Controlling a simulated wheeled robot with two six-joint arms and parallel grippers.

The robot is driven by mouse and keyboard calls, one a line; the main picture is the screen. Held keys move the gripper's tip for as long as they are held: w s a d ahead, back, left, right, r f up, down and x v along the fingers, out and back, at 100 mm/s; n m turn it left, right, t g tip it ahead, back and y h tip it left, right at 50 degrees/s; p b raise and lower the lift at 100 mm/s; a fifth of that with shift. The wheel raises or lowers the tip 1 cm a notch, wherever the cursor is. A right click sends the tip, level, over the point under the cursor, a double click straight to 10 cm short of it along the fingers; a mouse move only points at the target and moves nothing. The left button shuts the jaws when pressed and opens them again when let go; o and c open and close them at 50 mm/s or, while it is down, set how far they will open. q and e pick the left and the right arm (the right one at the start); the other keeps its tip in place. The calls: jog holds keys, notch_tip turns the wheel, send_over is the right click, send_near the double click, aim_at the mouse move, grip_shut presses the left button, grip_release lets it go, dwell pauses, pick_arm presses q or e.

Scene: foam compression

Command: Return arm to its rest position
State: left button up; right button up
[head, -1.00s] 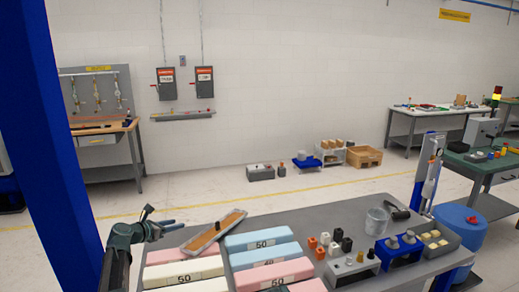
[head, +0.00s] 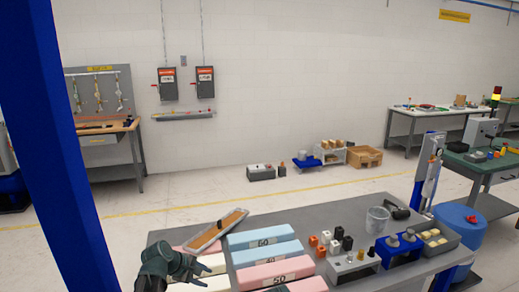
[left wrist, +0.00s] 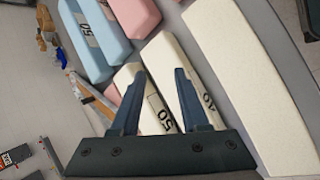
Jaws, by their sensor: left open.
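My left gripper (head: 203,268) is at the near left part of the grey table (head: 334,212), in front of the foam blocks and partly covering them. In the left wrist view its two fingers (left wrist: 160,75) are spread with nothing held. Cream blocks (left wrist: 219,88) show beyond the fingers there; I cannot tell how far below. Blue blocks (head: 258,236) and a pink block (head: 275,273) lie to the right of the gripper in the head view. My right gripper is not in view.
A shallow tray with a brown inside (head: 214,231) lies behind the foam blocks. Small black, white and orange pieces (head: 326,238), a clear cup (head: 377,218) and a blue holder (head: 398,249) stand on the right. A blue barrel (head: 461,226) stands beyond the table's right end.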

pick_arm(q)
jog(key=s+f+m, duration=0.1)
jog(key=s+m, duration=0.1)
jog(key=s, duration=0.1)
jog(key=s+d+f+m+g+y, duration=0.1)
jog(key=s+m, duration=0.1)
jog(key=s+d+m+g+y, duration=0.1)
jog(key=s+m, duration=0.1)
jog(key=s, duration=0.1)
jog(key=shift+s+d+f, duration=0.2)
jog(key=shift+s+f, duration=0.15)
jog(key=shift+f, duration=0.05)
jog(key=s+f+m+g+y, duration=0.2)
jog(key=s+m+g+y, duration=0.1)
jog(key=s+m, duration=0.55)
jog(key=s+d+f+m+y+b, duration=0.1)
jog(key=s+d+f+m+b, duration=0.2)
jog(key=s+d+f+b, duration=0.3)
jog(key=d+f+b, duration=0.3)
jog(key=d+b, duration=0.1)
jog(key=shift+s+f+g, duration=0.2)
jog(key=shift+s+g, duration=0.05)
jog(key=shift+g, duration=0.05)
jog(key=shift+m, duration=0.25)
